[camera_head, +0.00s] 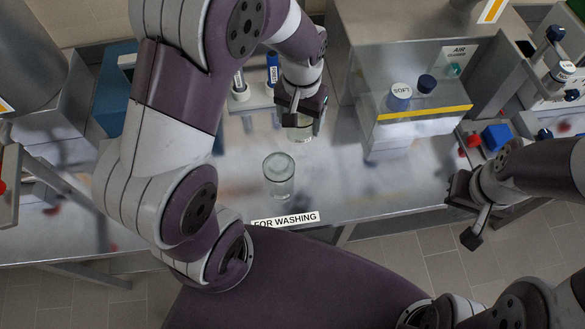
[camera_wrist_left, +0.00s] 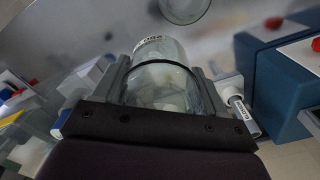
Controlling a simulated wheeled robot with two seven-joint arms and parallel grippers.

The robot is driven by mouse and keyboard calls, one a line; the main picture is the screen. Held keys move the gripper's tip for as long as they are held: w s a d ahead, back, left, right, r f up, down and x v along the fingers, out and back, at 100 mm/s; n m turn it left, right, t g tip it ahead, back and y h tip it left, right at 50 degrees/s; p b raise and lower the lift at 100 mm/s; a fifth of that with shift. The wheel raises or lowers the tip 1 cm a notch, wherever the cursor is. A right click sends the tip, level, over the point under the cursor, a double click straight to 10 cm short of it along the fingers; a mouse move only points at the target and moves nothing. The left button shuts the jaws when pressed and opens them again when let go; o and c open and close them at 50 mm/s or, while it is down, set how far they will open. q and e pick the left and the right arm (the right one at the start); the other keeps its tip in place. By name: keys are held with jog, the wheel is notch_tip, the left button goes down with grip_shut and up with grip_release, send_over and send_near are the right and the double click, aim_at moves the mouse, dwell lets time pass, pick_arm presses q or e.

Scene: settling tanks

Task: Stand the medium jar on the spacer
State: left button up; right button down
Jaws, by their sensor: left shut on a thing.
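My left gripper (camera_head: 302,116) is shut on a clear glass jar (camera_head: 300,131), whose lower part shows below the fingers. In the left wrist view the jar (camera_wrist_left: 160,80) sits between the two fingers, with a small printed label near its far end. I cannot tell whether its base touches the bench. A second clear glass jar (camera_head: 279,178) stands upright on the bench, nearer the front; its round end also shows in the left wrist view (camera_wrist_left: 185,8). I cannot make out the spacer. My right gripper (camera_head: 467,212) is open and empty, beyond the bench's front edge.
The metal bench (camera_head: 345,190) has clear room right of the standing jar. A "FOR WASHING" label (camera_head: 285,221) is on its front edge. A clear-walled box (camera_head: 420,95) with a yellow stripe holds capped bottles at right. A blue-capped bottle (camera_head: 272,70) stands behind, left of my left gripper.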

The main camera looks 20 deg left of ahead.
pick_arm(q)
jog(key=p, duration=0.2)
send_over(300, 166)
notch_tip(300, 166, down, 16)
jog(key=shift+s+f, duration=0.1)
jog(key=shift+s, duration=0.05)
jog(key=shift+f, duration=0.25)
jog(key=shift+f, duration=0.1)
jog(key=o, duration=1.1)
jog(key=shift+o, duration=0.2)
